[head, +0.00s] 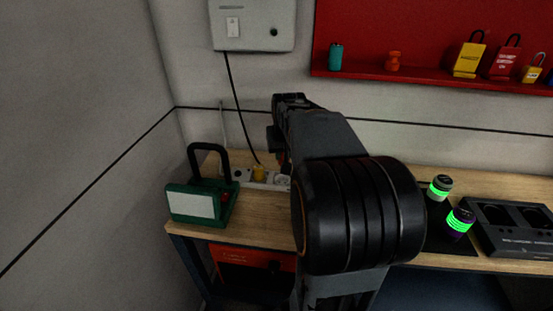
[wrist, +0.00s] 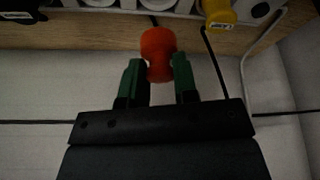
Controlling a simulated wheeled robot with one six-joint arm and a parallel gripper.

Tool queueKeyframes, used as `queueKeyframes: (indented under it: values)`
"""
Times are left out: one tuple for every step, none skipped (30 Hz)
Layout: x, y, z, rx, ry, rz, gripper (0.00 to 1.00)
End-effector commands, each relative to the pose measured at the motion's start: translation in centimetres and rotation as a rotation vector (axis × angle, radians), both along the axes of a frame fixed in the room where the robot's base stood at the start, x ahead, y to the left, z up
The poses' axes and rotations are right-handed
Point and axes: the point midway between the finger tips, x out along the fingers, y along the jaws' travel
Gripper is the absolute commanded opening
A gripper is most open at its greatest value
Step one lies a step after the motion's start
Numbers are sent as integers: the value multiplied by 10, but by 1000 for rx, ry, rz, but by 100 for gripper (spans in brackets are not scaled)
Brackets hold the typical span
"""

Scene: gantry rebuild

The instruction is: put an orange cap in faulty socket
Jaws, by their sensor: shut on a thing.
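An orange cap (wrist: 158,52) is between the green fingertips of my gripper (wrist: 160,75) in the wrist view, and the fingers are shut on it. The white socket strip (wrist: 145,5) lies along the top edge of the wrist view, just beyond the cap. In the head view the socket strip (head: 246,177) is on the wooden bench, with a yellow plug (head: 259,172) in it. I cannot tell which socket is faulty. Another orange cap (head: 394,61) stands on the red shelf.
A green work lamp (head: 203,202) stands left of the strip on the bench (head: 262,212). Two cans with glowing green bands (head: 440,187) and a dark charger (head: 512,230) are at the right. A black cable (head: 238,110) hangs from the wall box (head: 252,25) to the plug.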

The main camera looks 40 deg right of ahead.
Motion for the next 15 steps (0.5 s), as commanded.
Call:
queueKeyframes:
  values:
    - [0, 0, -9, 0, 0, 0, 1]
    - [0, 0, -10, 0, 0, 0, 1]
    - [0, 0, -12, 0, 0, 0, 1]
    - [0, 0, -13, 0, 0, 0, 1]
    - [0, 0, -14, 0, 0, 0, 1]
    - [0, 0, -15, 0, 0, 0, 1]
    - [0, 0, -16, 0, 0, 0, 1]
    - [0, 0, -17, 0, 0, 0, 1]
    - [0, 0, -19, 0, 0, 0, 1]
    - [0, 0, -20, 0, 0, 0, 1]
    - [0, 0, -22, 0, 0, 0, 1]
    - [0, 0, -25, 0, 0, 0, 1]
    - [0, 0, -27, 0, 0, 0, 1]
    - [0, 0, -29, 0, 1, 0, 1]
    - [0, 0, -33, 0, 1, 0, 1]
